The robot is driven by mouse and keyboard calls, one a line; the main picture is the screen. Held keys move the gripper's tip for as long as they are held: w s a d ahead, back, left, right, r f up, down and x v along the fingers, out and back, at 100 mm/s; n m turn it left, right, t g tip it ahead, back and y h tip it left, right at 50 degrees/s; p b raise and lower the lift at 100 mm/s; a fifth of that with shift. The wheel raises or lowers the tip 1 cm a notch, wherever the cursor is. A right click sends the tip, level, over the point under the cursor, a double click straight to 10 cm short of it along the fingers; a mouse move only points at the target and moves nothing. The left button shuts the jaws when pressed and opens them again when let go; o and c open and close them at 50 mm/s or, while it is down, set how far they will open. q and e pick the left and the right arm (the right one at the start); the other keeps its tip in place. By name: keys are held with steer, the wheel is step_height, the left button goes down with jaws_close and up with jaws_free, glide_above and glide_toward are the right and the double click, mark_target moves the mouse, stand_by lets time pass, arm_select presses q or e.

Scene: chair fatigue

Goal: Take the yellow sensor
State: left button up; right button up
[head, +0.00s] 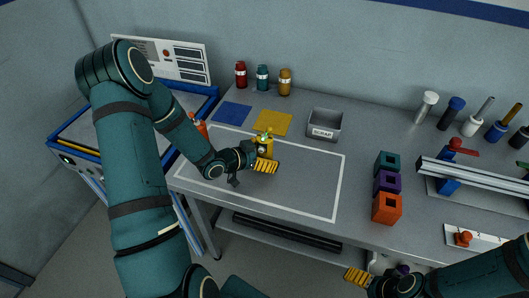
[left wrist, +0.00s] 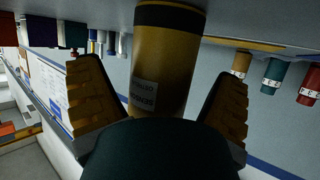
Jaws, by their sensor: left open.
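The yellow sensor (head: 265,147) stands upright on the grey bench, inside the white outlined area. In the left wrist view the sensor (left wrist: 167,55) is a yellow cylinder with a dark band and a pale label. My left gripper (head: 263,165) is open at the sensor, and its ridged yellow fingers partly hide the sensor's lower part in the head view. In the left wrist view, the fingers of this gripper (left wrist: 160,90) lie on either side of the sensor, with gaps visible. My right gripper (head: 358,276) is at the bench's front edge, its opening unclear.
An orange object (head: 201,129) stands left of the sensor, partly behind my left arm. Blue (head: 232,113) and yellow (head: 273,123) mats and a grey scrap bin (head: 325,124) lie behind. Coloured blocks (head: 386,183) stand to the right. The outlined area's right part is clear.

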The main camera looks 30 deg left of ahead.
arm_select(q)
steer(key=c, duration=1.4)
steer(key=shift+o, duration=0.2)
